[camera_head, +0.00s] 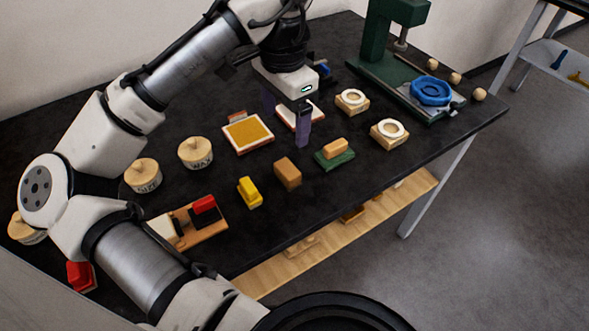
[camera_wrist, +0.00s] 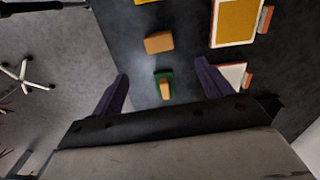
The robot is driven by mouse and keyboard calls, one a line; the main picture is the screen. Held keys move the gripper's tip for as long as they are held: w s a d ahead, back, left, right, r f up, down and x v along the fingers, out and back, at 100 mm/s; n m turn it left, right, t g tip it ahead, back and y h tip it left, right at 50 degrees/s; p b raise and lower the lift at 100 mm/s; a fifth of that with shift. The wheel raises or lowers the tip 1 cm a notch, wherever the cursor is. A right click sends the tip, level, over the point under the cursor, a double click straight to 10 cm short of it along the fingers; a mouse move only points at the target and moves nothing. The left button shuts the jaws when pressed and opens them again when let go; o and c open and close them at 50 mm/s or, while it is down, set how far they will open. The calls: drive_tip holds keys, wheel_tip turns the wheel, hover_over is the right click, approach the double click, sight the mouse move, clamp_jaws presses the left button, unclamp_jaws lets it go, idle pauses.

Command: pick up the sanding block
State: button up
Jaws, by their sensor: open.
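A small block with a green base and a tan wooden top (camera_head: 334,153) lies on the black table, right of my gripper. A plain brown block (camera_head: 287,173) lies to its left. I cannot tell for certain which is the sanding block. In the wrist view the green-based block (camera_wrist: 165,84) shows between my fingers, and the brown block (camera_wrist: 159,43) lies above it in the picture. My gripper (camera_head: 287,128) is open and empty, pointing down above the table; its purple fingers (camera_wrist: 163,72) are spread apart and touch neither block.
A yellow piece (camera_head: 249,192) lies left of the brown block. Orange-topped and white trays (camera_head: 247,133) lie behind. Round-topped wooden pieces (camera_head: 390,132) stand to the right, with a green press (camera_head: 378,60) beyond. Lidded wooden pots (camera_head: 195,152) stand left.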

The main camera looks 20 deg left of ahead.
sight(287, 168)
wheel_tip(287, 168, down, 14)
drive_tip(key=shift+s+d+p, duration=0.1)
drive_tip(key=shift+p, duration=0.4)
drive_tip(key=shift+c, duration=0.2)
drive_tip(key=c, duration=1)
wheel_tip(287, 168, up, 20)
drive_tip(key=shift+r, duration=0.1)
